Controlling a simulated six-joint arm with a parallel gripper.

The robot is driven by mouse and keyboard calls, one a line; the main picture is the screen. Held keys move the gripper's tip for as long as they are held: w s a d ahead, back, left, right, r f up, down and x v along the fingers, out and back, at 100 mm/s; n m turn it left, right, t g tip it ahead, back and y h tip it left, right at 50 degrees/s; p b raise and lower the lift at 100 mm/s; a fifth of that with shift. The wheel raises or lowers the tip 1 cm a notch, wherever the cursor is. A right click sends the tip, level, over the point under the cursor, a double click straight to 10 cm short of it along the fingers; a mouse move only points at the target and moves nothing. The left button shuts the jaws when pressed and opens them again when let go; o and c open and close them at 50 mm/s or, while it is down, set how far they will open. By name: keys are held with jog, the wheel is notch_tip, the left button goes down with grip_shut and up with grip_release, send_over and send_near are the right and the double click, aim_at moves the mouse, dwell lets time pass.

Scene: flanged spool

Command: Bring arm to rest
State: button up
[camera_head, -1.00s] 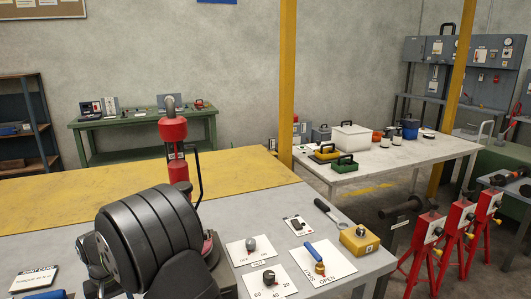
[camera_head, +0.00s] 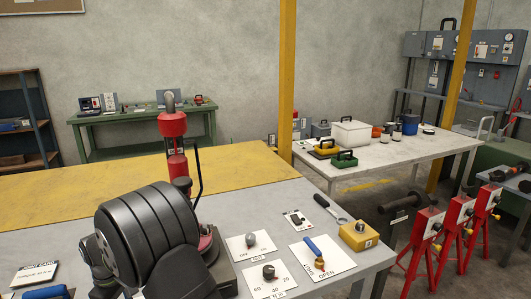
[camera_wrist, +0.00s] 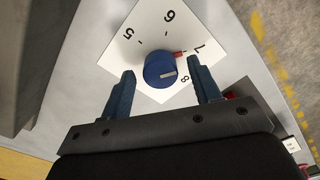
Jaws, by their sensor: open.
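My gripper (camera_wrist: 161,68) shows in the wrist view with its two blue fingers spread apart and nothing held between them. A round blue knob (camera_wrist: 158,72) with a pale pointer mark lies between the fingertips in the picture, with visible gaps on both sides. I cannot tell how far above or around it the fingertips are. The knob sits on a white dial plate (camera_wrist: 165,22) with the numbers 5, 6, 7 and 8, and a small red mark beside it. In the head view I cannot make out the gripper or this knob.
The grey bench holds a black knob plate (camera_head: 270,287), a blue-handled valve plate (camera_head: 327,246), a wrench (camera_head: 329,208) and a yellow box (camera_head: 359,237). A red post (camera_head: 173,125) stands behind. Red stands (camera_head: 425,240) are at right. A dark ribbed body blocks the front left.

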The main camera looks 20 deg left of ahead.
jog(key=n, duration=0.4)
jog(key=shift+n, duration=2.3)
jog(key=shift+o, duration=0.2)
